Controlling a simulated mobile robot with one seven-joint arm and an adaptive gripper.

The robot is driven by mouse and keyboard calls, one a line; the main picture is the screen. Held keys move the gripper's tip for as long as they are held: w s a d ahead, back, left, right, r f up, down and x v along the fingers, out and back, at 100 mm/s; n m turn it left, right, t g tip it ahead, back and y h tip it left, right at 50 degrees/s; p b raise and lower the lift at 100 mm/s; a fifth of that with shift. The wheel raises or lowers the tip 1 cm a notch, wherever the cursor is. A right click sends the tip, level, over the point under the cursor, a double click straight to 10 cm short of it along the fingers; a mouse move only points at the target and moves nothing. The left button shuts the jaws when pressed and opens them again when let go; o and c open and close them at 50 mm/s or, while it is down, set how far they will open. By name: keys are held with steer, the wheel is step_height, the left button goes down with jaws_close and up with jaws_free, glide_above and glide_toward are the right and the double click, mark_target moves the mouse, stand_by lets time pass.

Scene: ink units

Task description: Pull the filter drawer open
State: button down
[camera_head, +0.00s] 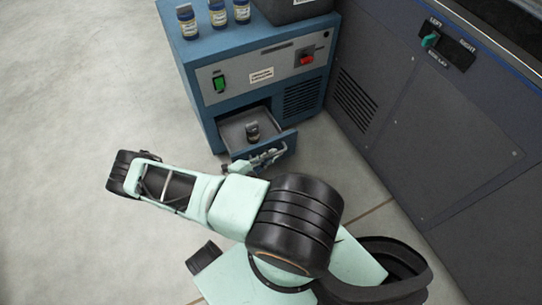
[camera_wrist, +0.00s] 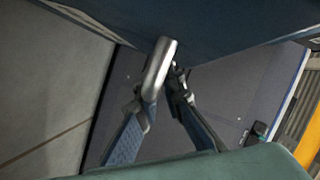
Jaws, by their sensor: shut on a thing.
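The filter drawer (camera_head: 233,132) is pulled part way out of the front of the blue cabinet (camera_head: 206,85). A small dark bottle (camera_head: 253,130) stands inside it. My gripper (camera_head: 268,158) is at the drawer's front, partly hidden by my own arm. In the wrist view the silver handle (camera_wrist: 160,68) runs between the two fingers of my gripper (camera_wrist: 160,100), which are shut on it. The drawer's blue front (camera_wrist: 225,25) fills the top of that view.
Several small bottles (camera_head: 217,14) and a dark bin (camera_head: 290,8) stand on the cabinet. A dark panelled unit (camera_head: 440,120) stands at right. The floor (camera_head: 80,90) at left is clear.

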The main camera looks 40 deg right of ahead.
steer(key=shift+a, duration=0.1)
stand_by(0.3)
steer(key=c, duration=2.3)
jaws_free()
steer(key=v, duration=1.2)
steer(key=shift+r, duration=0.1)
